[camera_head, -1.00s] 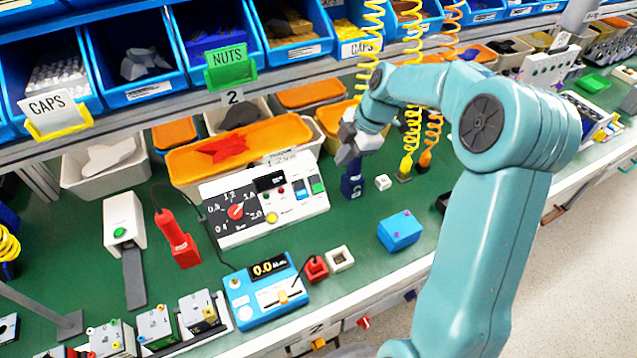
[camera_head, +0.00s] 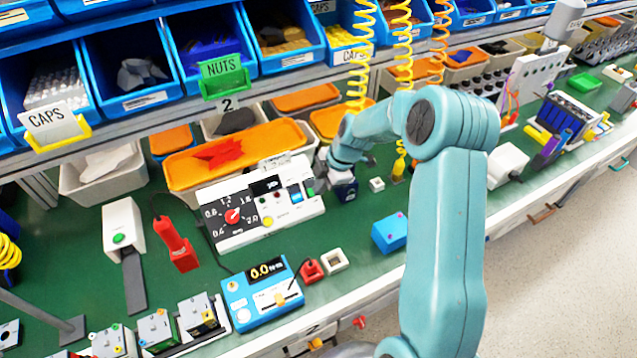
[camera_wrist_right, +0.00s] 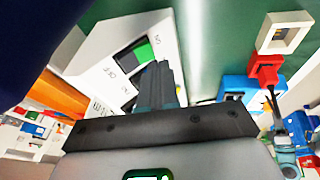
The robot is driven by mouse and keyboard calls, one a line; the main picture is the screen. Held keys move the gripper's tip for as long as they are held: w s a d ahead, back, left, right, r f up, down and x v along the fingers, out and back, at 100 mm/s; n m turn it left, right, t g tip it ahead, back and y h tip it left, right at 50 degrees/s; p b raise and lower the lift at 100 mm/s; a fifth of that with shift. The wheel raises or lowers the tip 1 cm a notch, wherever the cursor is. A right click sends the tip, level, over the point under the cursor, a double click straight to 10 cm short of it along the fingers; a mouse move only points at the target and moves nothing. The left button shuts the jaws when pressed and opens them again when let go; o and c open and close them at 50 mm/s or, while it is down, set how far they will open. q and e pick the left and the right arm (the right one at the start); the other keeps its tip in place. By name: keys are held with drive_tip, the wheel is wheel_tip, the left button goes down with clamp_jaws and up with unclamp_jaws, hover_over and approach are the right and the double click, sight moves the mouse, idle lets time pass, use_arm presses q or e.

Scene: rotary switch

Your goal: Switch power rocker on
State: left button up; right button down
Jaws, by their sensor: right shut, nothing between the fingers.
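The white control box (camera_head: 268,224) stands on the green bench, with a dial, a small dark display, a yellow button and rockers on its face. The power rocker, green and black, sits near the box's right end and fills the upper middle of the wrist view (camera_wrist_right: 139,53), with ON and OFF lettering beside it. My right gripper (camera_head: 318,174) is at the box's right end. In the wrist view its shut, empty fingertips (camera_wrist_right: 162,66) are beside the rocker's edge; contact cannot be judged. My left gripper is out of view.
A dark blue object (camera_head: 346,190) stands close to my right gripper. An orange tray (camera_head: 190,165) lies behind the box. A blue meter (camera_head: 262,297), red block (camera_head: 312,271) and blue block (camera_head: 389,233) are in front. Green bench shows between them.

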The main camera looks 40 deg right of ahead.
drive_tip(key=shift+w+d+f, duration=0.25)
drive_tip(key=shift+w+f, duration=0.5)
drive_tip(key=shift+f, duration=0.25)
drive_tip(key=f+b, duration=0.1)
drive_tip(key=b, duration=0.2)
drive_tip(key=shift+f+t, duration=0.15)
drive_tip(key=shift+t, duration=0.15)
drive_tip(key=shift+r, duration=1.3)
drive_tip(key=shift+w, duration=0.1)
